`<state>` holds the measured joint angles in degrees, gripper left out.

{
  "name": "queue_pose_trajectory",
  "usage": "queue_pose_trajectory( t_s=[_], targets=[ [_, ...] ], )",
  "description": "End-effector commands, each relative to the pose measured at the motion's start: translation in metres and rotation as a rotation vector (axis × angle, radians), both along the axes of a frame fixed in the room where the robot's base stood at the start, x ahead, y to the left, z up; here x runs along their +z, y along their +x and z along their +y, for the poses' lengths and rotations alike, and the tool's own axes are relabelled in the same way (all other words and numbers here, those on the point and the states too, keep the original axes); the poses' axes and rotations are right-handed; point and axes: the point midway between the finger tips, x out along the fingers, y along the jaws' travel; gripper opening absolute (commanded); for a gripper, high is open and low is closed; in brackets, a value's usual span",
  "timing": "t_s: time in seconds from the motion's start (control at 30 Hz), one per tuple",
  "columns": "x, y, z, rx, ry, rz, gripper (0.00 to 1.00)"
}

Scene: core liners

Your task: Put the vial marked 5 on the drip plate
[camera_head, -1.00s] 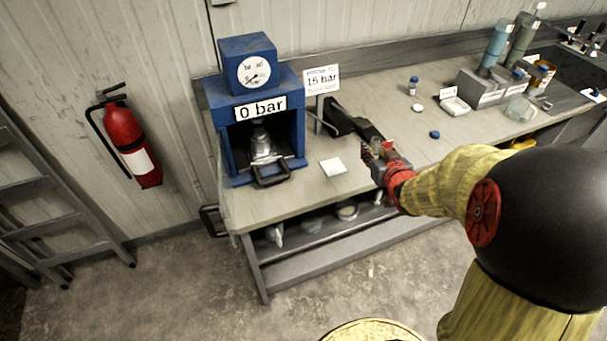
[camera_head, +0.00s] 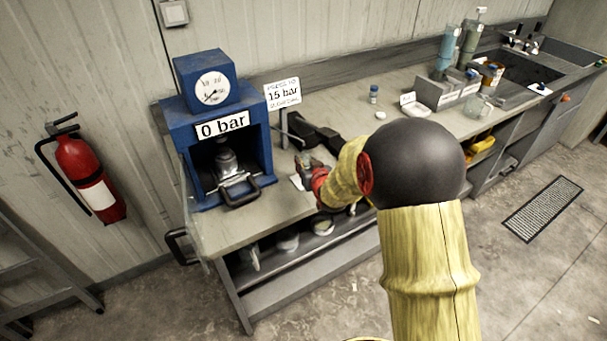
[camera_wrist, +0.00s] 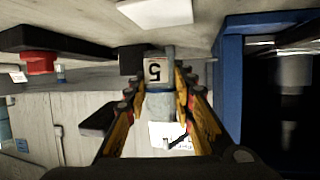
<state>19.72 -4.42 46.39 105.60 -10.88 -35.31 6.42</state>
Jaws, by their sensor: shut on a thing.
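The vial marked 5 (camera_wrist: 158,72) is between the fingers of my gripper (camera_wrist: 160,85) in the wrist view, its label upside down in that picture. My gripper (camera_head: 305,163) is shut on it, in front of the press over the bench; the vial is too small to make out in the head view. A flat white square (camera_head: 296,183), perhaps the drip plate, lies on the bench, partly hidden by my gripper. A white flat piece (camera_wrist: 155,12) at the top of the wrist view looks like the same square, apart from the vial.
The blue press (camera_head: 262,150), reading 0 bar, stands left of my gripper. A sign (camera_head: 283,94) and a dark tool (camera_head: 312,133) are behind it. A blue-capped vial (camera_head: 373,93) and a grey rack (camera_head: 440,92) stand farther right.

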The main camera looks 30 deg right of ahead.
Motion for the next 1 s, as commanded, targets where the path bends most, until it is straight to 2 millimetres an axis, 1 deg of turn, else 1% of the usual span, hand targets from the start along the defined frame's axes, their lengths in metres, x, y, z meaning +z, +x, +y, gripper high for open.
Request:
queue_pose_trajectory(
  t_s=[0.17, 0.23, 0.3, 0.4, 0.7, 0.83, 0.87, 1.0],
  targets=[
    [-0.008, 0.007, 0.002, 0.001, 0.001, -0.001, 0.02],
    [-0.016, 0.012, 0.003, 0.001, 0.001, 0.0, 0.02],
    [-0.028, 0.011, 0.003, 0.0, 0.001, 0.001, 0.02],
    [-0.04, 0.011, 0.002, 0.0, 0.0, -0.001, 0.02],
    [-0.042, 0.011, 0.002, 0.0, -0.001, -0.003, 0.02],
    [-0.046, 0.011, 0.002, 0.0, 0.0, -0.002, 0.02],
    [-0.046, 0.01, 0.002, 0.0, 0.0, -0.002, 0.26],
    [-0.045, 0.01, 0.002, 0.0, 0.0, -0.002, 0.34]
  ],
)
